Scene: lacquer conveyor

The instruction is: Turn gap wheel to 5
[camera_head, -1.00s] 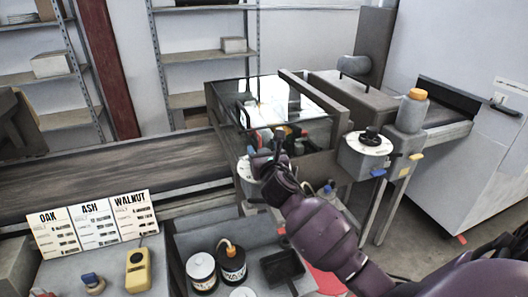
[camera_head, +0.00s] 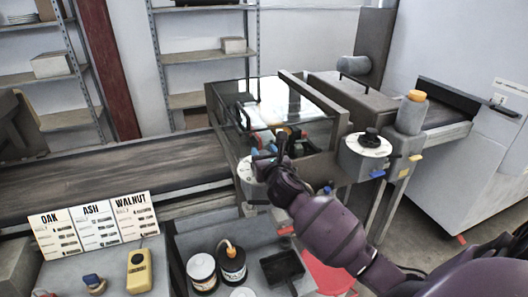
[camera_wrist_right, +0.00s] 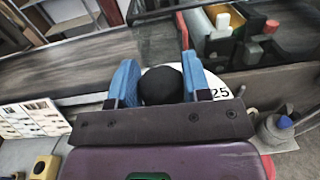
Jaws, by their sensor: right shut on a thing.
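My right gripper (camera_head: 268,160) is at the left white dial (camera_head: 246,172) on the front of the conveyor machine. In the right wrist view, the gripper (camera_wrist_right: 163,88) has its blue fingers on either side of a round black knob (camera_wrist_right: 162,86) and is shut on it. The white dial face (camera_wrist_right: 213,82) shows behind the knob, with "25" at its right edge; the rest of its scale is hidden. A second white dial with a black knob (camera_head: 370,140) sits further right on the machine. I cannot read which is the gap wheel. My left gripper is not in view.
Three cards, OAK, ASH and WALNUT (camera_head: 132,215), stand at the front left. A grey tray below the machine holds jars (camera_head: 202,272) and a dark pan (camera_head: 282,268). A glass-sided box (camera_head: 290,120) stands just behind the left dial.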

